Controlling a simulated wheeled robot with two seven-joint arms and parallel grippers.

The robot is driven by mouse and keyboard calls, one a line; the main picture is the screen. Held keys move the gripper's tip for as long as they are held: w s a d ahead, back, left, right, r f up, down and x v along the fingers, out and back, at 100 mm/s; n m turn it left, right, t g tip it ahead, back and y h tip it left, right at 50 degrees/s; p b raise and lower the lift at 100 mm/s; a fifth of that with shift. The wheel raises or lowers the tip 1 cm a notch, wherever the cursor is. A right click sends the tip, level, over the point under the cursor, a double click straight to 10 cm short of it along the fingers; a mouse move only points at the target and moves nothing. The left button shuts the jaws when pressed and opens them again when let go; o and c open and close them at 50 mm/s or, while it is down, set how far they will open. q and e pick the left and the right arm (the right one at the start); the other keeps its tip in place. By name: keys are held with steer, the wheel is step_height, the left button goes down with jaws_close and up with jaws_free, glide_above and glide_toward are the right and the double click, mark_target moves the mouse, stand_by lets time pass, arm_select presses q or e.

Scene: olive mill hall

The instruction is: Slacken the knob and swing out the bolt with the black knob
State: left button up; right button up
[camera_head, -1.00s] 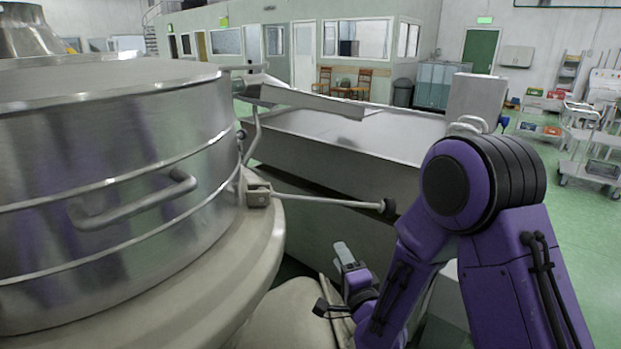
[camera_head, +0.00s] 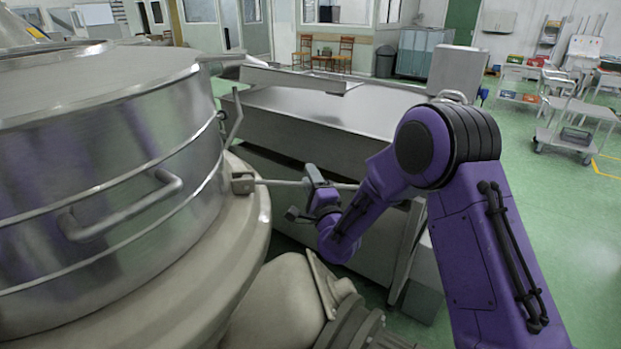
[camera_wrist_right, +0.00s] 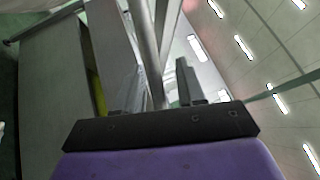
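The bolt (camera_head: 278,183) is a pale metal rod that sticks out to the right, nearly level, from a bracket (camera_head: 243,183) on the vessel's rim. Its far end and its black knob are hidden behind my right arm. My right gripper (camera_head: 314,174) is at the rod, partway along it. In the right wrist view, a rod (camera_wrist_right: 145,45) runs between the two fingers of the right gripper (camera_wrist_right: 160,88), which stand apart with gaps beside it. I cannot tell whether they touch it. My left gripper is not in view.
The steel vessel (camera_head: 110,130) with a curved handle (camera_head: 125,208) fills the left. Another upright rod (camera_head: 236,118) stands at its side. A long steel trough (camera_head: 310,125) lies behind the bolt. A rounded beige housing (camera_head: 280,300) is below. Green floor (camera_head: 560,240) is free at right.

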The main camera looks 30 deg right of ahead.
jaws_close()
step_height(320, 180, up, 3)
steer(key=shift+f+n+y+p, duration=0.15)
steer(key=shift+n+y+p, duration=0.35)
steer(key=shift+n+p, duration=0.5)
jaws_free()
steer(key=shift+b, duration=0.3)
steer(key=b+v, duration=0.4)
steer(key=v, duration=0.6)
steer(key=shift+s, duration=0.25)
